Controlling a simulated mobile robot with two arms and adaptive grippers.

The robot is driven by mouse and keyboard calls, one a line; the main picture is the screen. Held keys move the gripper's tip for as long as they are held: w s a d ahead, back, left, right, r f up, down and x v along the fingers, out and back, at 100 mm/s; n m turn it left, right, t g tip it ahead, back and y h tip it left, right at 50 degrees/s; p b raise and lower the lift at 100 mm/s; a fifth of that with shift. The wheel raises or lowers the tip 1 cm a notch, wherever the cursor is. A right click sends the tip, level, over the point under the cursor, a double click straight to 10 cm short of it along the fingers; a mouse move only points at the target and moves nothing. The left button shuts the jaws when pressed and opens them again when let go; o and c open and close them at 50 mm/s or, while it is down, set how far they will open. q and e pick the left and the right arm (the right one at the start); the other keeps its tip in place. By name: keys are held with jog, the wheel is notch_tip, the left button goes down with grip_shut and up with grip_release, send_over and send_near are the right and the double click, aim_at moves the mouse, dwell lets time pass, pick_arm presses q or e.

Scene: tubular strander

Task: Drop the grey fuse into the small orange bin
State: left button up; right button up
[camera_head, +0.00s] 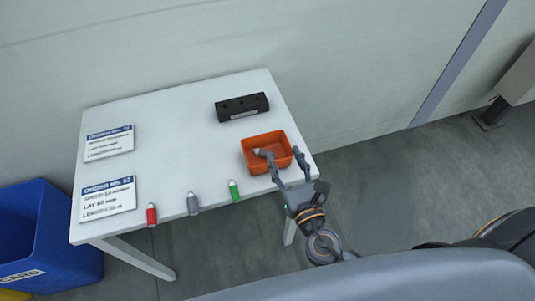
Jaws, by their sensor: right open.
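A small grey fuse (193,203) with a pale tip stands near the front edge of the white table (195,140), between a red and a green one. The small orange bin (252,140) sits at the table's right side. My right gripper (284,160) is open at the bin's front right, its fingers reaching over the near rim. A light grey piece (262,153) shows inside the bin against the left finger; I cannot tell whether it is another grey fuse or part of the finger. My left gripper is not in view.
A red fuse (151,214) and a green fuse (234,190) stand along the front edge. A black block (242,106) lies behind the bin. Two order cards (109,143) (108,198) lie at the left. A blue bin (45,235) stands on the floor. The table's middle is clear.

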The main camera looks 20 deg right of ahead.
jog(key=s, duration=0.4)
dwell(0.3)
